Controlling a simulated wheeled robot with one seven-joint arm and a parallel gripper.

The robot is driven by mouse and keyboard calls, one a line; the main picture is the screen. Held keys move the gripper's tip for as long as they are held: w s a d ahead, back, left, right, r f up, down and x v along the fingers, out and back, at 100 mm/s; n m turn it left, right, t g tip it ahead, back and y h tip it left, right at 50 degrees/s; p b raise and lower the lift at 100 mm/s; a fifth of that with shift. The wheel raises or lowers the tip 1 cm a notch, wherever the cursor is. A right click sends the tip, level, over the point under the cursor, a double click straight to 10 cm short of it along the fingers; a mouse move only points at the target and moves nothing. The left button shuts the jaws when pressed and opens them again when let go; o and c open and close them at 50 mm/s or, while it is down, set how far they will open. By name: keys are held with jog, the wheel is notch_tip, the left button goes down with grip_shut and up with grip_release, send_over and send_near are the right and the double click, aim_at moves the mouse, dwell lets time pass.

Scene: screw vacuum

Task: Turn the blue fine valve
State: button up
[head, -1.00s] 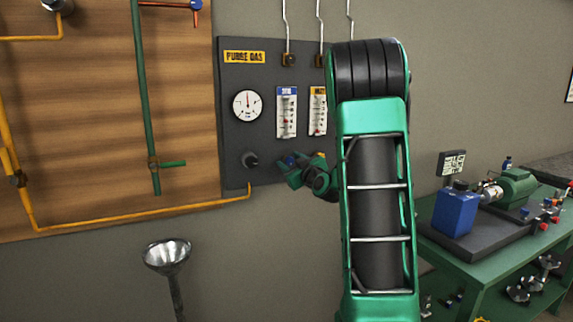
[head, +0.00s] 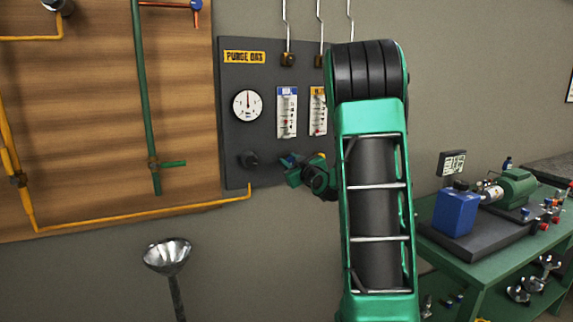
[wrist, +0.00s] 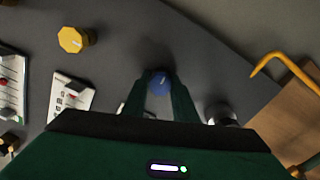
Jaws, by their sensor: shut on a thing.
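The blue fine valve knob (wrist: 160,84) sits between my two fingertips in the wrist view, with a small pale mark on its face. My gripper (wrist: 161,92) is shut on it, one finger on each side. In the head view my gripper (head: 290,165) is at the lower part of the dark purge gas panel (head: 235,130), below the flow meter with the blue label (head: 287,92). A bit of the blue knob (head: 288,159) shows there beside the fingers.
A yellow knob (wrist: 72,40) is at upper left in the wrist view. A green bench (head: 500,240) stands at right.

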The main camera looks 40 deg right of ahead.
jog(key=m, duration=0.5)
jog(key=shift+f+m, duration=0.1)
jog(key=shift+m, duration=0.3)
jog(key=m, duration=0.5)
jog(key=shift+f, duration=0.1)
dwell(0.3)
jog(key=o, duration=1)
jog(key=shift+o, duration=0.2)
